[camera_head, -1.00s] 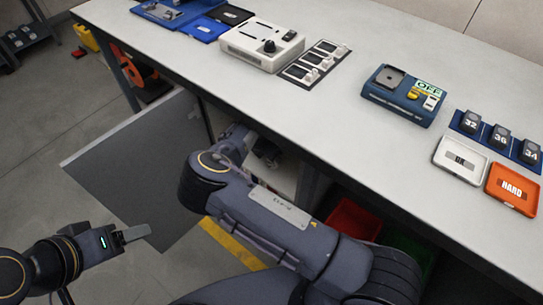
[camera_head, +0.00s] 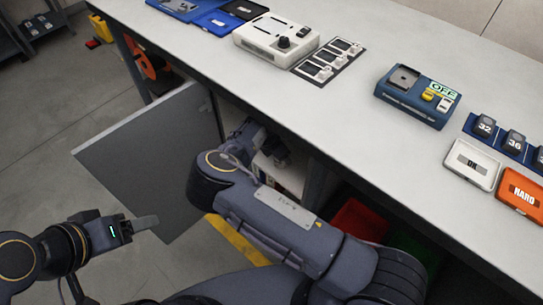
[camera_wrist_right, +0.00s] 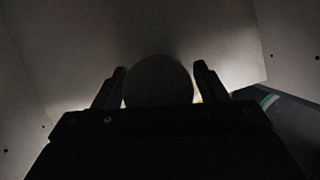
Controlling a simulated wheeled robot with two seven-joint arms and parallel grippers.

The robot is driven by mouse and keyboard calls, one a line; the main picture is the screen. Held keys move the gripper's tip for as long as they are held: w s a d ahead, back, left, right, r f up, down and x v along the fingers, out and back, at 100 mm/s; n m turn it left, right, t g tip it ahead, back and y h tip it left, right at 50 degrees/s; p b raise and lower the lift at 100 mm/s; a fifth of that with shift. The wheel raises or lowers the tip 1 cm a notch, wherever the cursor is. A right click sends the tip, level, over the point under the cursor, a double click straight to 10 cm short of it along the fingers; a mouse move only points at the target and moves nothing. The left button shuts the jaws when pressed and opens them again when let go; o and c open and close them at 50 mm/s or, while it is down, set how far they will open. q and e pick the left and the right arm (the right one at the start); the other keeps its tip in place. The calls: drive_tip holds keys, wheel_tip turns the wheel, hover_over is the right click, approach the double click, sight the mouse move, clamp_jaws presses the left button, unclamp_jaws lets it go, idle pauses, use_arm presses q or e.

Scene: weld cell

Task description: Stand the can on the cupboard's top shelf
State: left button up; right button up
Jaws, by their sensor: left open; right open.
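A round dark shape, probably the can (camera_wrist_right: 158,82), stands between the two fingers of my right gripper (camera_wrist_right: 158,88) in the right wrist view. The gripper is open around it; I cannot tell if either finger touches it. In the head view my right arm reaches into the cupboard under the bench, and the can is not visible there. The cupboard's grey door (camera_head: 150,160) stands open, and part of its pale interior shows beside my right wrist. Its shelves are mostly hidden. My left gripper (camera_head: 142,225) is open and empty, in front of the door.
The bench top (camera_head: 330,115) runs above the cupboard and carries a white device (camera_head: 275,40), a blue device (camera_head: 417,95) and trays. A red bin (camera_head: 358,220) sits under the bench, right of the cupboard. Clear floor lies left of the door.

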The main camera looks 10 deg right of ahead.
drive_tip(key=s+a+r, duration=0.1)
drive_tip(key=s+a, duration=0.4)
drive_tip(key=a, duration=0.6)
drive_tip(key=shift+a+p, duration=0.2)
drive_tip(key=shift+p, duration=0.1)
